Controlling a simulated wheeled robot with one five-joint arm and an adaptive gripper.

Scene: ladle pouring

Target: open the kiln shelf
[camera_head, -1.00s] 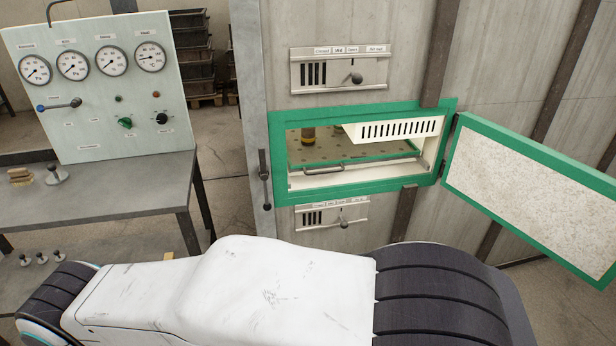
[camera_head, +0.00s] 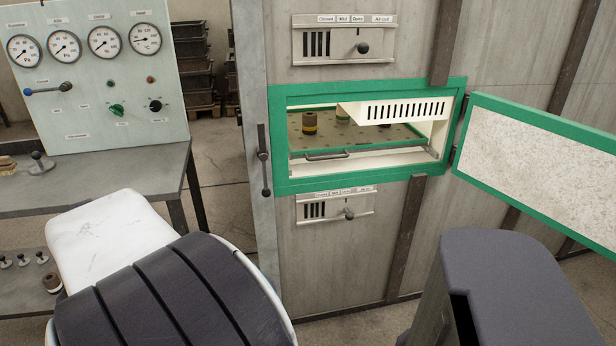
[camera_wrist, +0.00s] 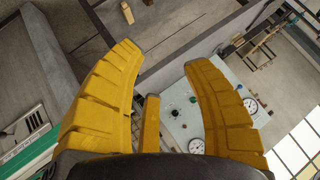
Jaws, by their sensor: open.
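The kiln (camera_head: 262,110) stands in the middle of the head view, and its green-framed door (camera_head: 545,165) hangs wide open to the right. Inside the opening is the perforated kiln shelf (camera_head: 375,134) with a bar handle (camera_head: 326,155) along its front. The shelf sits inside the kiln chamber. A dark cup with a yellow band (camera_head: 309,122) stands on it, and a paler one (camera_head: 342,115) is behind. My gripper (camera_wrist: 160,70) shows in the wrist view with its yellow fingers spread and nothing between them. It is apart from the shelf handle. The head view does not show my fingers.
A gauge panel (camera_head: 100,75) stands on a grey table (camera_head: 120,180) at left. Vent sliders sit above (camera_head: 343,40) and below (camera_head: 335,205) the opening. A lever (camera_head: 264,160) is left of it. My arm fills the foreground.

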